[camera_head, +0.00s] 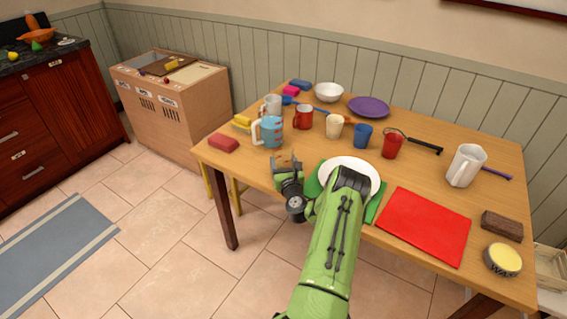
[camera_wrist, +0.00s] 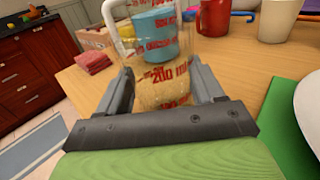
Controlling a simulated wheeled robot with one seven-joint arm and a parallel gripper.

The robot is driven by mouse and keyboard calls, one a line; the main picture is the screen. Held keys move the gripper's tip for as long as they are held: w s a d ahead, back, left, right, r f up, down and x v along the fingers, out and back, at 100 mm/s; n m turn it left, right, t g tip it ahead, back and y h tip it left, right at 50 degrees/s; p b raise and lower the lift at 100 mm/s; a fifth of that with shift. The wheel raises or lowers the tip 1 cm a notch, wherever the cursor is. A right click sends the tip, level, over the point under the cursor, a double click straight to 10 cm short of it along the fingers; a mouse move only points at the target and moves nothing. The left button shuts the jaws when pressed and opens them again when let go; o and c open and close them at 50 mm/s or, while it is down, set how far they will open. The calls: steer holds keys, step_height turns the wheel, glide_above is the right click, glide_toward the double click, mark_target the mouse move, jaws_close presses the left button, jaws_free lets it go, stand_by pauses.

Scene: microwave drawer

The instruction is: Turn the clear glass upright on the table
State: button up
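The clear glass (camera_wrist: 165,85), see-through with red measuring marks such as "200 ml", stands between my fingers in the wrist view. Its marks read upright with a slight tilt, and its rim runs out of the top of the view. My gripper (camera_wrist: 160,90) has one finger close against each side of the glass and looks shut on it. In the head view my gripper (camera_head: 287,170) is at the table's front left edge, and the glass is hard to make out there. Whether its base touches the table (camera_head: 245,165) cannot be told.
A white plate (camera_head: 350,167) on a green mat is close right. Mugs and cups fill the middle; a red mat (camera_head: 424,225) lies right.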

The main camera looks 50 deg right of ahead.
steer(key=o, duration=0.5)
steer(key=shift+c, duration=0.2)
steer(key=b+v, duration=0.1)
steer(key=v, duration=0.1)
steer(key=b+v, duration=0.1)
steer(key=v, duration=0.1)
steer(key=f+b+v, duration=0.1)
steer(key=v, duration=0.1)
steer(key=shift+s+a, duration=0.15)
steer(key=shift+s, duration=0.3)
steer(key=r+v, duration=0.1)
steer(key=v, duration=0.8)
steer(key=shift+w, duration=0.15)
steer(key=shift+a, duration=0.1)
